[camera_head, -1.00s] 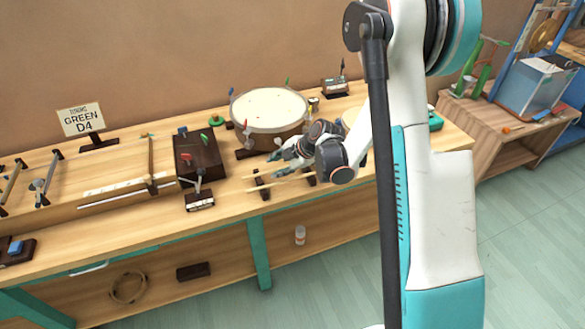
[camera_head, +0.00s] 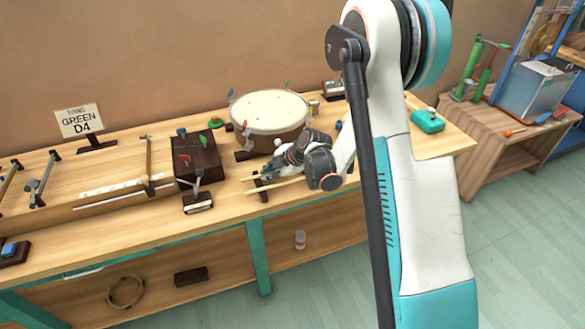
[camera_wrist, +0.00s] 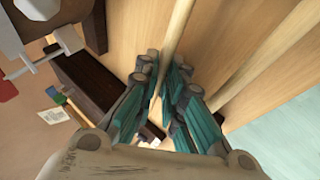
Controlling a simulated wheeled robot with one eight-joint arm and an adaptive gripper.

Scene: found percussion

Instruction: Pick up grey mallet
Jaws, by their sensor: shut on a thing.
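My gripper (camera_head: 270,171) is low over the workbench, in front of the round drum, at the stick rack. In the wrist view my gripper (camera_wrist: 167,78) has its teal fingers closed around a pale wooden handle, the grey mallet (camera_wrist: 178,28), which runs up and out of the picture. Its head is not clearly visible, so its grey colour cannot be confirmed here. A second pale stick (camera_wrist: 268,62) lies to the right of my fingers, apart from them. In the head view a pale stick (camera_head: 278,186) also shows just below my gripper.
The drum (camera_head: 268,111) stands right behind my gripper. A dark box (camera_head: 197,157) is close on the left, with a small metal stand and label (camera_head: 198,203) before it. A teal case (camera_head: 427,121) sits on the right end.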

